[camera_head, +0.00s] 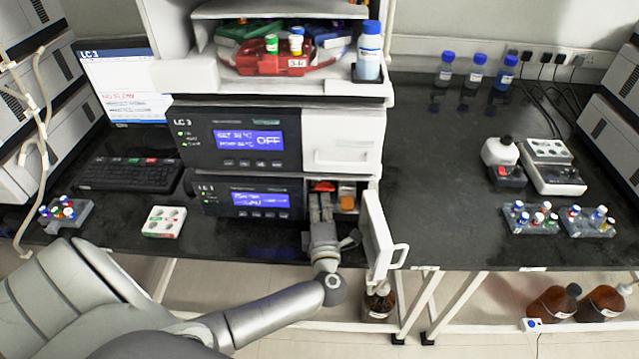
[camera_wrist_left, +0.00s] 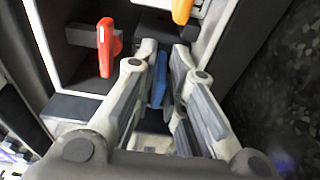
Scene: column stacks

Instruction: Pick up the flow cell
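The lower LC 3 module (camera_head: 250,197) has an open compartment at its right end. Inside are a red handle (camera_wrist_left: 106,45), an orange handle (camera_wrist_left: 182,10) and a blue part (camera_wrist_left: 158,80). I cannot tell for sure which of these belongs to the flow cell. In the head view the red part (camera_head: 323,186) and the orange part (camera_head: 347,203) also show. My left gripper (camera_wrist_left: 164,52) reaches into the compartment, fingers apart, with the blue part showing between them; contact is not clear. It hides much of the compartment in the head view (camera_head: 321,205). My right gripper is not in view.
The compartment's white door (camera_head: 378,235) stands open just right of my left gripper. A white tray with round wells (camera_head: 164,221) and a vial rack (camera_head: 66,214) lie to the left. The black bench (camera_head: 440,180) is mostly clear right of the module.

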